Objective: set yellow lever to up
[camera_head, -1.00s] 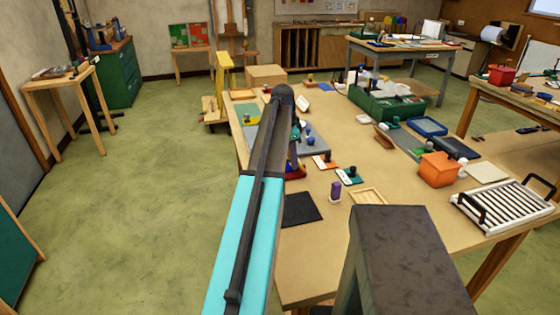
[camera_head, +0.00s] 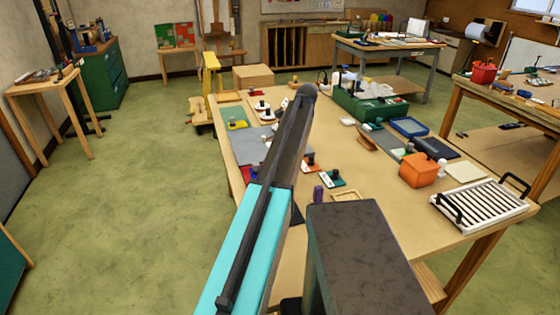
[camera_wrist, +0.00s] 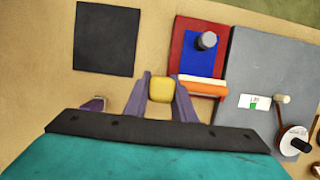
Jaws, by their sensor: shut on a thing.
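In the wrist view my gripper (camera_wrist: 163,80) is shut on a yellow piece (camera_wrist: 161,90), gripped between its two grey-purple fingers. I cannot tell from this view whether it is the end of the yellow lever or a loose block. No lever shaft shows below it, and its position up or down cannot be read. In the head view my arm hides the gripper and the yellow piece. A yellow plate with a dark knob (camera_head: 237,121) lies near the table's far left corner.
Right of the gripper are a red and blue panel with a grey knob (camera_wrist: 206,42), an orange and white cylinder (camera_wrist: 206,87) and a grey board (camera_wrist: 260,70) with a white-handled lever. A black mat (camera_wrist: 106,38) lies left. The table (camera_head: 395,208) also carries an orange box (camera_head: 418,171) and a white rack (camera_head: 478,206).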

